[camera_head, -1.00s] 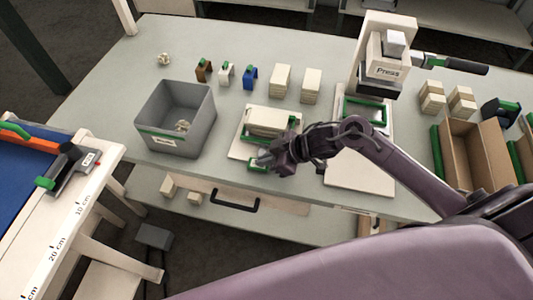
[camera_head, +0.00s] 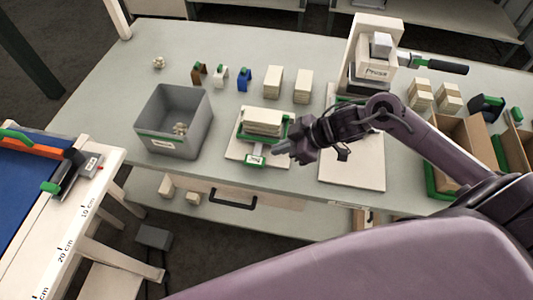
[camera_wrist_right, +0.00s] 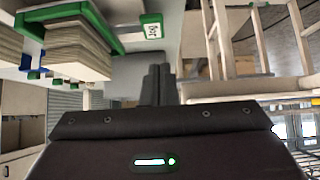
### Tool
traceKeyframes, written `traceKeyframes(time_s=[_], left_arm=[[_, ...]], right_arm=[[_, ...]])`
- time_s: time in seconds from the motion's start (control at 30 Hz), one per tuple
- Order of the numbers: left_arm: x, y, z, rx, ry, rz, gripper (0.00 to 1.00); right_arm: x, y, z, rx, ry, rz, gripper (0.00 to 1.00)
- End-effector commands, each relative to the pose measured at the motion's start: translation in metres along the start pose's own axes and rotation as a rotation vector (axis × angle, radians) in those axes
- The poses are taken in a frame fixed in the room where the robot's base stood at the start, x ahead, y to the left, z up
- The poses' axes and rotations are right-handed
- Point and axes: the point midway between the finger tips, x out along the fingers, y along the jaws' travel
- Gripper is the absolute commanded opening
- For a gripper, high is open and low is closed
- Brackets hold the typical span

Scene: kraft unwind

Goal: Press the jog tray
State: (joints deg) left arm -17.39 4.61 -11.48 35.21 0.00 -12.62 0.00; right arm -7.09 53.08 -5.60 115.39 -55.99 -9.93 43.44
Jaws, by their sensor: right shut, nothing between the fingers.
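The jog tray (camera_head: 288,130) is a green-edged holder with a stack of pale cards (camera_head: 263,122), on a white base board on the table. A small green-framed label plate (camera_head: 255,160) sticks out at its front. My right gripper (camera_head: 276,151) is shut and empty, just right of the label plate, with a small gap seeming to show between them. In the right wrist view the green tray edge (camera_wrist_right: 105,25) and card stack are at upper left, and the shut fingers (camera_wrist_right: 158,82) are in the middle. My left gripper is not in view.
A grey bin (camera_head: 172,122) stands left of the tray. Behind are small coloured clips (camera_head: 219,76) and card stacks (camera_head: 273,82). The press (camera_head: 376,70) stands at back right with a white board (camera_head: 352,172) in front. Cardboard boxes (camera_head: 462,143) are at the right.

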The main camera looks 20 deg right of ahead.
Motion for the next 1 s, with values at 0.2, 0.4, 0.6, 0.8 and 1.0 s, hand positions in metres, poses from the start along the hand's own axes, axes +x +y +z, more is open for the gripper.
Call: traceKeyframes(time_s=[0.2,0.4,0.6,0.8,1.0], left_arm=[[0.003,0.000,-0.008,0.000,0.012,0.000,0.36],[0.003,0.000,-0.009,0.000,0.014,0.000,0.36],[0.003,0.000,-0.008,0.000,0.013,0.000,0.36],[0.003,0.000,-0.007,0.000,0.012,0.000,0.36],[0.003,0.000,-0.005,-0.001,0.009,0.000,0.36]], right_arm=[[-0.022,-0.001,0.000,-0.001,0.001,0.001,0.00],[-0.026,-0.002,-0.002,0.000,0.003,0.000,0.00],[-0.026,-0.002,-0.002,0.000,0.003,0.001,0.00],[-0.026,-0.001,-0.002,0.000,0.004,0.001,0.00],[-0.026,-0.001,-0.002,0.000,0.004,0.001,0.00]])
